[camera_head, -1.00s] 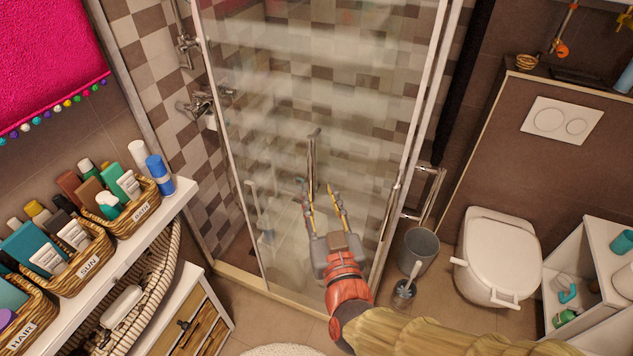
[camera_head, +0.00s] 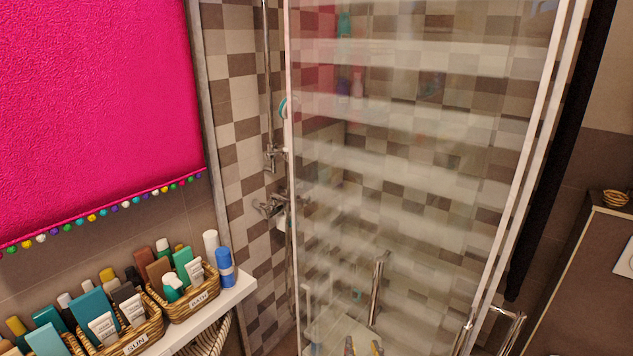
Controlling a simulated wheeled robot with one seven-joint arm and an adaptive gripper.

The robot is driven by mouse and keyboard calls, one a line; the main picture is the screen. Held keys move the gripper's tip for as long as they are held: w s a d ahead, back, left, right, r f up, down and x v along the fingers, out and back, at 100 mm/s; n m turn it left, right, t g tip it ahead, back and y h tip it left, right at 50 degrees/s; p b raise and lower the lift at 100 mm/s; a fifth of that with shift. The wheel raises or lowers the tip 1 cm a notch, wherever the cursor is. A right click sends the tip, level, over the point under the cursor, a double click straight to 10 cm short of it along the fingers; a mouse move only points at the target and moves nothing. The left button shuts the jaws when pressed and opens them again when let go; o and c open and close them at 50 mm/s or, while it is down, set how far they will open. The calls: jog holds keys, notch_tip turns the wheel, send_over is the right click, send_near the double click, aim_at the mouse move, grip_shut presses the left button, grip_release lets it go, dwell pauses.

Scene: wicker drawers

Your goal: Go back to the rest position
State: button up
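Only the two fingertips of my gripper (camera_head: 363,348) show, at the bottom edge of the head view. They stand apart with a gap between them, and I see nothing held there. The rest of my gripper and arm is below the picture. The fingertips are in front of the lower part of the glass shower door (camera_head: 415,160), just below its vertical metal handle (camera_head: 377,285). They look apart from the handle, but I cannot tell the exact distance.
A white shelf (camera_head: 242,288) with labelled wicker baskets (camera_head: 192,303) of bottles is at the lower left. A blue bottle (camera_head: 225,268) stands near its end. A pink towel (camera_head: 95,110) hangs above. A brown ledge (camera_head: 590,285) is at the right.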

jog(key=s+a+f+n+g+y, duration=0.3)
jog(key=s+a+f+g, duration=0.2)
jog(key=s+g, duration=0.35)
jog(key=s+d+r+m+g+h, duration=0.1)
jog(key=s+d+r, duration=0.4)
jog(key=d+r, duration=0.6)
jog(key=d+m+h, duration=0.1)
jog(key=d+h, duration=0.1)
jog(key=shift+d+m+h, duration=0.15)
jog(key=shift+m+h, duration=0.25)
jog(key=shift+c, duration=1.3)
dwell(0.6)
